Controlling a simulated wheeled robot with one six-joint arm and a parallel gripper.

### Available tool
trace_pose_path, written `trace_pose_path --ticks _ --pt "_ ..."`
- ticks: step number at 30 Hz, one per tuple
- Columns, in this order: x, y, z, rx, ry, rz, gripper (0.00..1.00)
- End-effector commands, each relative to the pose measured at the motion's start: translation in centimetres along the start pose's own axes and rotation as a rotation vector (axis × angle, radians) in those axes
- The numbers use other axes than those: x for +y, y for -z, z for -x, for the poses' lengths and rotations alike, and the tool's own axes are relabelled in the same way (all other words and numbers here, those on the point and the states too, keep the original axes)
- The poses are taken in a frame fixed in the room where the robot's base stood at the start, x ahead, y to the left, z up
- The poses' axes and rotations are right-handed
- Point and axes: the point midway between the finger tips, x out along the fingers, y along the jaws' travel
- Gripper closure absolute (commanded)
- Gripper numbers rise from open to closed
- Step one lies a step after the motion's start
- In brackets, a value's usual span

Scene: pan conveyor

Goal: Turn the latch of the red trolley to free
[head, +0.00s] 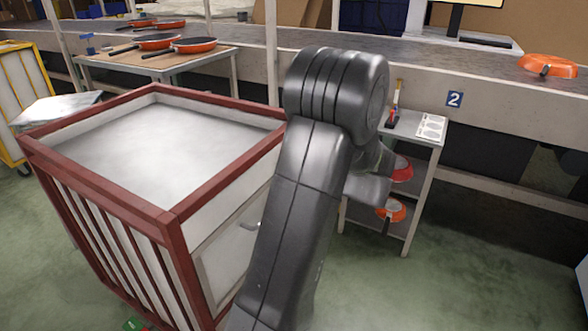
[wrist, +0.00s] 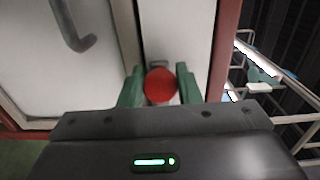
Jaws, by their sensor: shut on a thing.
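The red trolley (head: 185,205) stands at the left in the head view, a red frame with pale panels and a grey top. Its red post (wrist: 224,50) shows in the wrist view. A round red knob (wrist: 160,84), apparently the latch's, sits in front of a narrow pale panel. My gripper (wrist: 160,92) has its green fingers on both sides of the knob and is shut on it. In the head view my own arm hides the gripper and the knob. How far the latch is turned cannot be told.
A small shelf (head: 425,152) with pans stands right of my arm. The conveyor (head: 470,75) runs behind. Green floor is clear at the lower right.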

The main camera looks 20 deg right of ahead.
Motion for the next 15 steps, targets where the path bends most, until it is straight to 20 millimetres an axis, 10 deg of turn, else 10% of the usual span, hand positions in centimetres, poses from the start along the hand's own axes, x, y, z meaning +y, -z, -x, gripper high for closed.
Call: trace_pose_path --ticks 8,9,15 --pt "0.11 -0.04 0.05 -0.001 -0.002 0.0 1.0" --pt "0.11 -0.04 0.05 -0.001 -0.002 0.0 0.68" --pt "0.07 -0.02 0.03 0.0 -0.001 0.0 0.51"
